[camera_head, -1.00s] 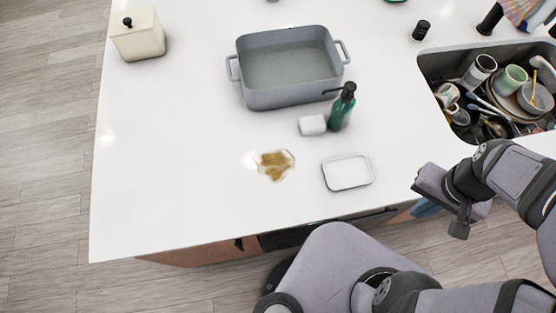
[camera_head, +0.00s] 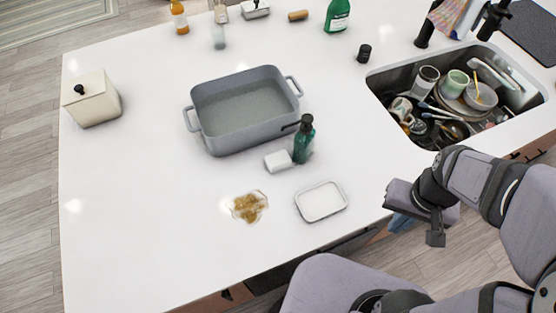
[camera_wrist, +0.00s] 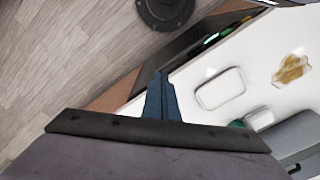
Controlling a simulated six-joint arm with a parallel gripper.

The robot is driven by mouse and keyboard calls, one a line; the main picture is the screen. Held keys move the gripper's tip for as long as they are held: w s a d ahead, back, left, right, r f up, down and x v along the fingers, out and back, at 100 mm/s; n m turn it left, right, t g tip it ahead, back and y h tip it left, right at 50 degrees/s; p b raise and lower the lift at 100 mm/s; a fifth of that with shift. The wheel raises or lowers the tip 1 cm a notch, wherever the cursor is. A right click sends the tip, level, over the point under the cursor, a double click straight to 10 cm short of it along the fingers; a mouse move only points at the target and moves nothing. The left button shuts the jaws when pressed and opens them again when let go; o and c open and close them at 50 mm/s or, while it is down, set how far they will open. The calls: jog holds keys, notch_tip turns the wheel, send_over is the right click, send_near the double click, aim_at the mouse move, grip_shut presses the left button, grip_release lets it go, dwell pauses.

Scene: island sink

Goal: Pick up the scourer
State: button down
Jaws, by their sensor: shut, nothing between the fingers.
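A small white block (camera_head: 278,160), which looks like the scourer, lies on the white counter just left of the green pump bottle (camera_head: 303,140).
A shallow white dish (camera_head: 321,202) and a brown spill (camera_head: 249,206) lie in front of the block. A grey basin (camera_head: 245,107) stands behind it. The sink (camera_head: 390,76) at the right is full of dishes.

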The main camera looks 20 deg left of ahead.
jog(key=c, duration=2.5)
grip_release()
jog(key=o, duration=1.5)
jog(key=shift+c, duration=0.2)
